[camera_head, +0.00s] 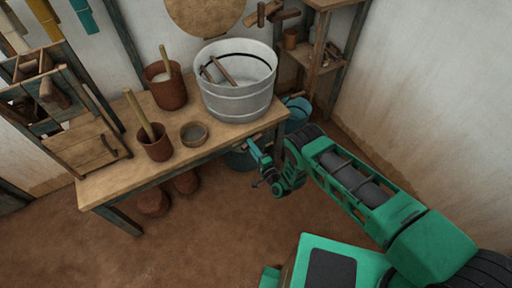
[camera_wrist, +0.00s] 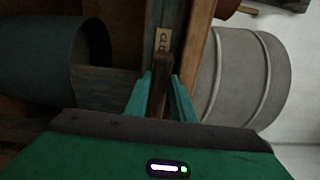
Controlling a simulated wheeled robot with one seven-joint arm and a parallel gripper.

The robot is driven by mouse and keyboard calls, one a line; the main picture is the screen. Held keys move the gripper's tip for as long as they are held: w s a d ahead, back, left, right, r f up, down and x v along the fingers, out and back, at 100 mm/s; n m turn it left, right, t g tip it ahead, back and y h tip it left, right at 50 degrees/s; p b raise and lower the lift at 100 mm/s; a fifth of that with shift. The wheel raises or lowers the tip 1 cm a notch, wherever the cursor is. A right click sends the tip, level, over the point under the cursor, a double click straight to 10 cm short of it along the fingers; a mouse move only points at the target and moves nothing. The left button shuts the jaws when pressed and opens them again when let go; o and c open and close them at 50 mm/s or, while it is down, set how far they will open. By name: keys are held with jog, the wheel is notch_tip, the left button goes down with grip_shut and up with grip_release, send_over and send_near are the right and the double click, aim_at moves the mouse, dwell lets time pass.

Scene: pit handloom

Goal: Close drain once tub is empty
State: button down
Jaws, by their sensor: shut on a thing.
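The pale grey tub (camera_head: 238,99) stands upright on the right end of the wooden table. A wooden stick lies inside it, and a dark line runs round its inner wall. I cannot tell whether it holds liquid. My gripper (camera_head: 254,151) is low at the table's front right edge, below the tub. In the wrist view my gripper (camera_wrist: 160,95) is shut on a slim brown wooden handle (camera_wrist: 161,72), probably the drain lever. A small label (camera_wrist: 163,40) reading roughly "CLO" sits just beyond the handle. The tub also shows at right there (camera_wrist: 240,75). The drain opening is not visible.
A dark teal bucket (camera_wrist: 45,65) is at left in the wrist view. A blue vessel (camera_head: 297,113) stands by the table's right end. Brown pots (camera_head: 167,92) and a small bowl (camera_head: 194,135) stand on the table (camera_head: 110,181).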

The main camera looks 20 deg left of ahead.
jog(key=shift+w+d, duration=0.25)
jog(key=shift+d, duration=0.1)
jog(key=c, duration=1.5)
grip_release()
jog(key=shift+s+a, duration=0.1)
jog(key=shift+a, duration=0.05)
jog(key=shift+s, duration=0.1)
jog(key=v, duration=1)
jog(key=shift+s+d+f, duration=0.1)
jog(key=shift+s+d, duration=0.05)
jog(key=shift+d, duration=0.15)
